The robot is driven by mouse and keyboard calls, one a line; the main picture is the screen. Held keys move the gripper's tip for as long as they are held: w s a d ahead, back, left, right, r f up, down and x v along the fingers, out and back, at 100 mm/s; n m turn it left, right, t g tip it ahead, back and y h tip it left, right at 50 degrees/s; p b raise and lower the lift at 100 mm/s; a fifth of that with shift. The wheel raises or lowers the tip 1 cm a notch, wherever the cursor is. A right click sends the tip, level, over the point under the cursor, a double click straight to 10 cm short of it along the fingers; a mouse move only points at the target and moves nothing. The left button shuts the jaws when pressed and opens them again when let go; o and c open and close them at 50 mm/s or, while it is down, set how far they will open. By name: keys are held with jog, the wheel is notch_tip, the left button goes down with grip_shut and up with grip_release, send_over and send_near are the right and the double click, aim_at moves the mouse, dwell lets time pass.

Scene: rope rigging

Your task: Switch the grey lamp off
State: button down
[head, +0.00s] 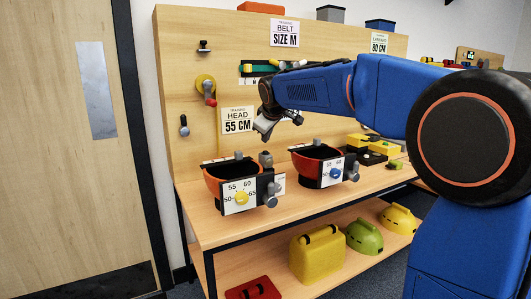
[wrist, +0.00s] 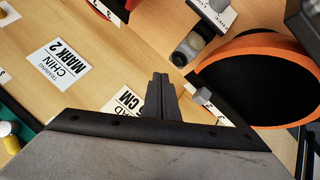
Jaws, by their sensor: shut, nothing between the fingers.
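I cannot pick out a grey lamp with certainty in either view. Small grey-and-black fittings on the board, one upper (head: 203,46) and one lower (head: 184,125), are too small to identify. My gripper (head: 264,128) is in front of the wooden board, above the bench and right of the HEAD 55 CM sign (head: 237,120). In the wrist view my gripper's fingers (wrist: 160,88) are together with nothing between them. A grey round-ended fitting (wrist: 190,45) shows beyond them, beside an orange-rimmed black bowl (wrist: 262,85); the fingers look apart from both.
Two orange-and-black bowls, left (head: 213,184) and right (head: 305,167), stand on the bench (head: 200,226) with dial plates. A yellow knob (head: 242,199) and a blue knob (head: 335,173) sit on the plates.

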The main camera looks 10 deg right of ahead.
jog(key=shift+r, duration=1.75)
